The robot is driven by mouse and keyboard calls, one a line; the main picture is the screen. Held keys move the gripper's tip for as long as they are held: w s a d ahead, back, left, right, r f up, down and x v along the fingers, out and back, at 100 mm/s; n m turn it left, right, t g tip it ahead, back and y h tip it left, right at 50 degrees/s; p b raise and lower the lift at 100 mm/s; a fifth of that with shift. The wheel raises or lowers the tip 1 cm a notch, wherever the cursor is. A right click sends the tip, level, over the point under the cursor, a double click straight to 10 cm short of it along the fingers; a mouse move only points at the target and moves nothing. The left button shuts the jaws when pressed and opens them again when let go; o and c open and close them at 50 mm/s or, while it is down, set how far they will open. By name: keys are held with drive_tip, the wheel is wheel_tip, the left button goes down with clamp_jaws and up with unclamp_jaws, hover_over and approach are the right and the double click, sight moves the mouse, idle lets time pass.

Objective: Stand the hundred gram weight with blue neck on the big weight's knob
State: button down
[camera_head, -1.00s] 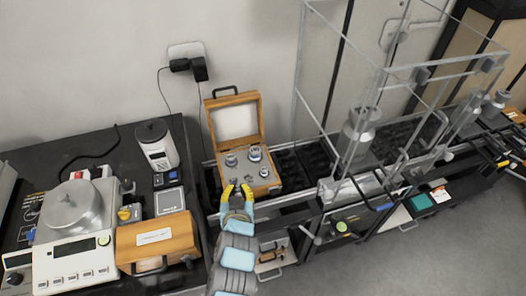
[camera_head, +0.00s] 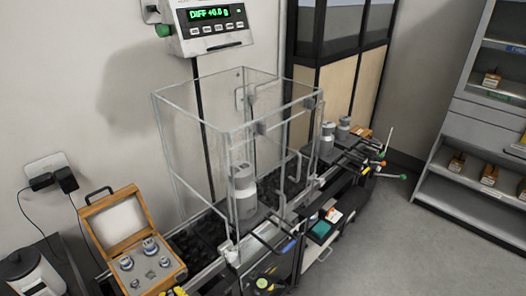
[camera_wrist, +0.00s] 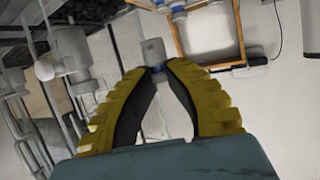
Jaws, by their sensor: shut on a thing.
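My gripper (camera_wrist: 157,76) has yellow ribbed fingers, closed at the tips on a small grey weight with a blue neck (camera_wrist: 152,48). The neck is at the fingertips and the grey body extends beyond them. In the head view only a bit of my gripper (camera_head: 172,292) shows at the bottom edge, in front of the wooden weight box; the held weight is not visible there. A big grey weight with a knob on top (camera_head: 244,192) stands upright inside the glass case, apart from my gripper.
The open wooden box (camera_head: 112,222) holds several smaller weights. The glass case (camera_head: 200,140) has a metal frame around the big weight. A display (camera_head: 212,18) reads DIFF +0.0 g. More large weights (camera_head: 327,140) stand farther right. A shelf (camera_head: 448,145) is at the far right.

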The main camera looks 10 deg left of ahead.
drive_tip(key=w+d+f+m+t+h, duration=0.1)
drive_tip(key=w+d+f+m+h, duration=0.3)
drive_tip(key=d, duration=0.6)
drive_tip(key=w+d+r+m+h, duration=0.1)
drive_tip(key=w+d, duration=0.4)
drive_tip(key=d, duration=0.5)
drive_tip(key=w+d+f+m+t+h, duration=0.1)
drive_tip(key=w+d+f+m+h, duration=0.3)
drive_tip(key=d, duration=0.6)
drive_tip(key=s+r+p, duration=0.3)
drive_tip(key=r+p, duration=0.7)
drive_tip(key=p, duration=0.1)
drive_tip(key=s+r+n+p, duration=0.1)
drive_tip(key=s+r+p, duration=0.2)
drive_tip(key=r+p, duration=0.8)
drive_tip(key=s+r+n+y+p, duration=0.1)
drive_tip(key=s+r+p, duration=0.3)
drive_tip(key=r+p, duration=0.6)
drive_tip(key=shift+a+r+p, duration=0.2)
drive_tip(key=shift+r+p, duration=0.15)
drive_tip(key=shift+p, duration=0.6)
